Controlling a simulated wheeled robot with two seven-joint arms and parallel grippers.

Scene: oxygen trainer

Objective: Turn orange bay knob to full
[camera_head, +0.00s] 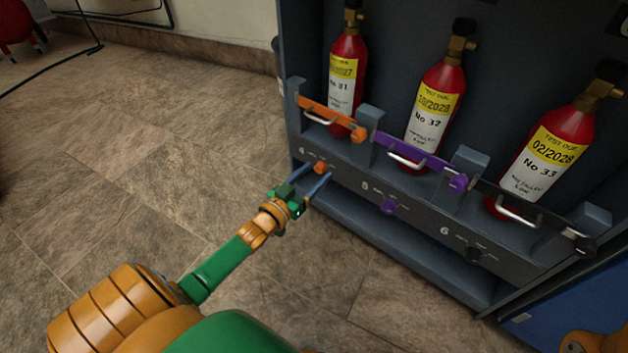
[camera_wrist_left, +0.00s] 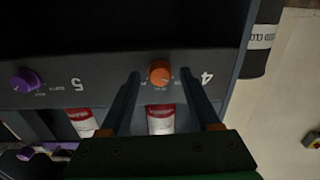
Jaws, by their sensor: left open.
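The orange bay knob (camera_head: 320,168) sits on the dark front panel below bay 4, under the orange latch bar (camera_head: 333,118). In the left wrist view the orange knob (camera_wrist_left: 159,73) lies between my two finger tips, beside the number 4. My left gripper (camera_head: 317,181) is open, with its blue-grey fingers pointing at the panel on either side of the knob. It also shows in the left wrist view (camera_wrist_left: 161,76). I cannot tell whether the fingers touch the knob. My right gripper is not in view.
A purple knob (camera_head: 389,206) and a black knob (camera_head: 474,254) sit farther right on the panel. Red cylinders (camera_head: 347,75) stand behind the purple latch bar (camera_head: 420,157) and its neighbours.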

